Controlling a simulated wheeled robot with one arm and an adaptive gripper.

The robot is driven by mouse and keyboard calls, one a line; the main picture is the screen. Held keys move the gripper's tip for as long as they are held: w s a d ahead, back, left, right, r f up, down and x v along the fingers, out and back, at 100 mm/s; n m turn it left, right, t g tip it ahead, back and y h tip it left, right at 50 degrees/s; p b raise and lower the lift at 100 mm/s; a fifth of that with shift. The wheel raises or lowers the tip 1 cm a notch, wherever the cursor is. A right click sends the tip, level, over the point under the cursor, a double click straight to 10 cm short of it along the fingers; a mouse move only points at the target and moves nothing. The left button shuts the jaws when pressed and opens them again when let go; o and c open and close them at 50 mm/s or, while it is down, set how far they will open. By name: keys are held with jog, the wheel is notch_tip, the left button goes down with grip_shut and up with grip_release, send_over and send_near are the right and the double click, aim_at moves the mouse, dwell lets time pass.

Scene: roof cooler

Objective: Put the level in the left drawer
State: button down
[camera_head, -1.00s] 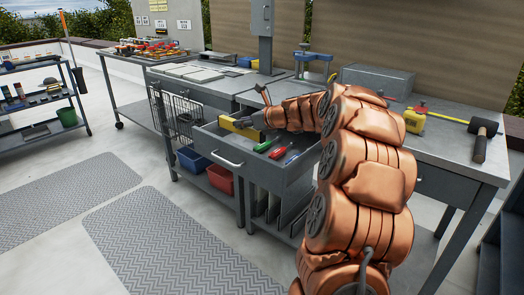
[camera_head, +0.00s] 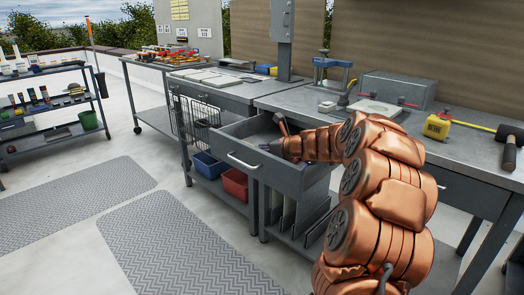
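The left drawer (camera_head: 221,148) is pulled open from the grey workbench. My copper arm reaches over its right side. My gripper (camera_head: 274,146) is low at the drawer opening, behind the front panel and partly hidden by it. One dark finger part sticks up; I cannot tell whether the fingers are open or shut. The yellow level does not show now; the drawer front, gripper or arm may hide it. The tools in the drawer are also hidden.
A yellow tape measure (camera_head: 437,126) and a black-headed mallet (camera_head: 509,146) lie on the right worktop. A blue bin (camera_head: 209,168) and a red bin (camera_head: 236,184) stand on the shelf below. A wire basket (camera_head: 190,118) hangs left of the drawer.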

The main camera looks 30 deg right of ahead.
jog(key=shift+f, duration=0.15)
jog(key=shift+s+a+f, duration=0.1)
jog(key=shift+a+f, duration=0.05)
jog(key=shift+f, duration=0.55)
jog(key=c, duration=1.4)
grip_release()
jog(key=shift+f, duration=0.1)
jog(key=o, duration=0.4)
jog(key=shift+a+f, duration=0.15)
jog(key=shift+a, duration=0.05)
jog(key=shift+d, duration=0.1)
jog(key=shift+d+r, duration=0.3)
jog(key=p+v, duration=0.1)
jog(key=v, duration=0.2)
jog(key=r+p+v, duration=0.1)
jog(key=v, duration=0.3)
jog(key=shift+w+f, duration=0.1)
jog(key=shift+w, duration=0.15)
jog(key=shift+s+r, duration=0.4)
